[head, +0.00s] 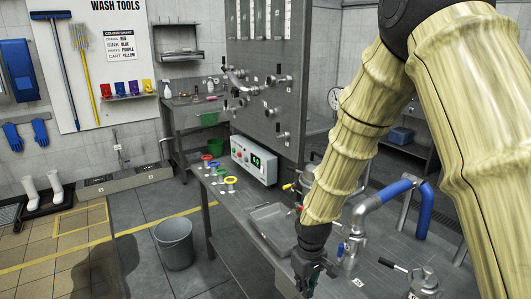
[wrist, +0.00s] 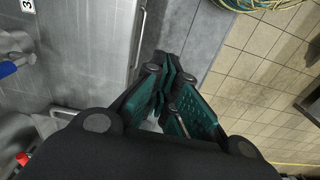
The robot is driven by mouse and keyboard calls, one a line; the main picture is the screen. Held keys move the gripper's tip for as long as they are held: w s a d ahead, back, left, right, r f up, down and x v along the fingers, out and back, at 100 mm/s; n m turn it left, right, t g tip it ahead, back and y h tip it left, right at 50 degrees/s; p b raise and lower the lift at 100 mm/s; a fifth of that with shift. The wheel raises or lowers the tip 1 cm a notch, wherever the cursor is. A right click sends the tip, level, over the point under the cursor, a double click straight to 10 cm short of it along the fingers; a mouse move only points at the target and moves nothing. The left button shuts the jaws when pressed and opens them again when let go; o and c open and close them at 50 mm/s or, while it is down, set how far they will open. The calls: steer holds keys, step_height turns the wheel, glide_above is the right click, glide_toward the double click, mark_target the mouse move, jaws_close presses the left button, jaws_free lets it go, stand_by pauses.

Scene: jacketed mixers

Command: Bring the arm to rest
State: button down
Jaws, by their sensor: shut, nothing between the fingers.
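My arm, in a yellowish ribbed sleeve, comes down from the top right of the head view. My gripper (head: 313,281) hangs at the bottom centre, over or beside the front part of the grey metal bench (head: 237,216). In the wrist view my gripper (wrist: 165,72) has its teal-padded fingers brought together at the tips, with nothing held. The bench edge (wrist: 137,50) runs just left of the fingertips there, with floor beyond it. The exact height of my gripper above the bench cannot be told.
A grey bucket (head: 174,243) stands on the floor. A coiled yellow hose (wrist: 262,4) lies on open tiled floor.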

steer(key=s+d+f+m, duration=0.2)
steer(key=s+f, duration=0.4)
steer(key=f, duration=0.3)
steer(key=s+d+f+m, duration=0.1)
steer(key=s+d+f, duration=0.2)
steer(key=s+f, duration=0.5)
steer(key=s+d+f+m, duration=0.2)
steer(key=s+f, duration=0.3)
steer(key=s, duration=0.3)
steer(key=s+d+f+m, duration=0.1)
steer(key=s+d+f, duration=0.3)
steer(key=s, duration=0.4)
steer(key=shift+s+d+f+m, duration=0.25)
steer(key=shift+f+m, duration=0.15)
